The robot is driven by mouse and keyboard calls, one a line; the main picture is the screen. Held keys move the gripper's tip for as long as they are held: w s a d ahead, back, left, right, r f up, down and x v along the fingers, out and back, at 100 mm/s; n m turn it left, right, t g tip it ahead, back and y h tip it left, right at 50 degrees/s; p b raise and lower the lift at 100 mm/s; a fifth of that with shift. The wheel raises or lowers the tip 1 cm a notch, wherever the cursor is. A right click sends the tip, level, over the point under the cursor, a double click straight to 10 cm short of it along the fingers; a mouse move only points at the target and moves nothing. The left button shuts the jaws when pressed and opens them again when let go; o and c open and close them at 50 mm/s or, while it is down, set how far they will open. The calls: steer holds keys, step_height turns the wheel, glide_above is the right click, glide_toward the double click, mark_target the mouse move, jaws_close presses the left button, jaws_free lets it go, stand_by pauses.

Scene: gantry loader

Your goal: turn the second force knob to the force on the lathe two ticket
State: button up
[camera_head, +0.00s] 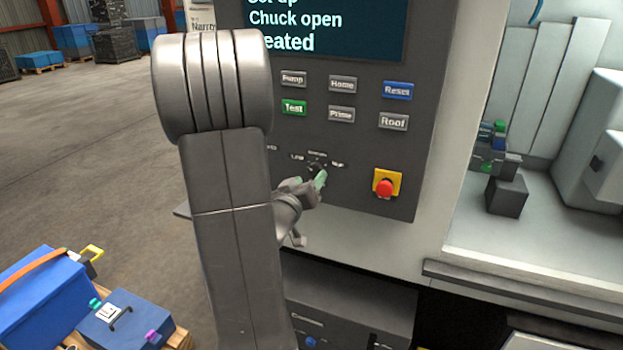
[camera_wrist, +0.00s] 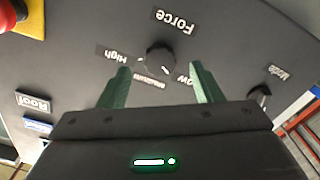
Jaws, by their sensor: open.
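The force knob (camera_wrist: 160,58) is a small black knob on the dark panel, labelled Force, with High, Medium and Low around it, upside down in the wrist view. A small white mark shows on its lower right rim; I cannot tell its exact setting. In the head view the knob (camera_head: 317,166) is partly covered by my gripper (camera_head: 318,180). My gripper (camera_wrist: 160,76) is open, its green fingers either side of the knob and apart from it in the picture. I cannot tell how far the tips are from the panel. No legible lathe two ticket shows.
A Mode knob (camera_wrist: 260,94) sits beside the force knob. On the panel are several buttons, among them Reset (camera_head: 397,90) and Test (camera_head: 293,107), and a red emergency stop (camera_head: 384,187). A screen (camera_head: 320,30) is above. A blue box (camera_head: 45,300) stands lower left.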

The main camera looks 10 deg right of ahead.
mark_target(314, 173)
steer(key=b+v, duration=0.1)
steer(key=v, duration=0.9)
steer(key=shift+s+a, duration=0.2)
steer(key=shift+s, duration=0.1)
steer(key=shift+w, duration=0.1)
steer(key=p+x, duration=0.2)
steer(key=x, duration=1.2)
steer(key=shift+s, duration=0.2)
